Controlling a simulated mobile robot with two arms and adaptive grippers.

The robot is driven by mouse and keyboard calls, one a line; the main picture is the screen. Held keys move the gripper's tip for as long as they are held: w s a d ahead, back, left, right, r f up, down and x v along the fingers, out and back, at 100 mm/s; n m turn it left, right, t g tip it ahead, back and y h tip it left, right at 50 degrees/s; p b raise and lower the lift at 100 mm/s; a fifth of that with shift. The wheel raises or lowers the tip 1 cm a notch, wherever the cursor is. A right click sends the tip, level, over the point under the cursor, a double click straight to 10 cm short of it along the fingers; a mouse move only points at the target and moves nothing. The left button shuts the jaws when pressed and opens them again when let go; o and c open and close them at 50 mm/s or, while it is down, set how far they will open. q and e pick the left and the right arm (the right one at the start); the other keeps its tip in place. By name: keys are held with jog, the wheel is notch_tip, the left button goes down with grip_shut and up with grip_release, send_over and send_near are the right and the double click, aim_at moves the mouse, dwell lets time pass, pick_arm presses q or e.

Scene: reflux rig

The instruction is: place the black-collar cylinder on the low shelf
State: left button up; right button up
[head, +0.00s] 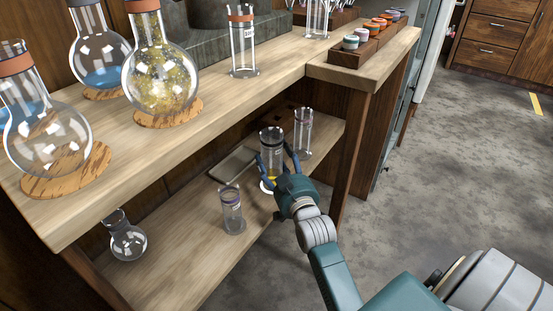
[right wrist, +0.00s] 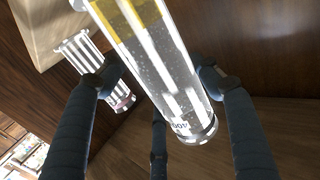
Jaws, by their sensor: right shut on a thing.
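A clear glass cylinder (head: 271,142) with a dark collar near its rim and yellow liquid low down is between the fingers of my right gripper (head: 275,160), which is shut on it. It looks roughly upright at the low shelf (head: 190,240); I cannot tell whether its base touches the boards. In the right wrist view the held cylinder (right wrist: 155,65) runs diagonally between the fingers, with yellow liquid at the upper end and a printed label at the lower end. My left gripper is not in view.
On the low shelf stand a purplish-collared cylinder (head: 232,210) and a reddish-collared cylinder (head: 303,133), close on either side. A grey flat tray (head: 233,163) and a small round flask (head: 128,241) are there too. The upper shelf (head: 210,95) overhangs, with a post (head: 352,150) at right.

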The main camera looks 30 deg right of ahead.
jog(key=o, duration=1.4)
jog(key=shift+f, duration=0.1)
jog(key=shift+s, duration=0.15)
jog(key=p+v, duration=0.1)
jog(key=v, duration=0.3)
jog(key=p+v, duration=0.1)
jog(key=v, duration=0.2)
jog(key=p+v, duration=0.1)
jog(key=v, duration=0.3)
jog(key=shift+s+a+r+p, duration=0.15)
jog(key=shift+s+r+p, duration=0.1)
jog(key=shift+s+p, duration=0.15)
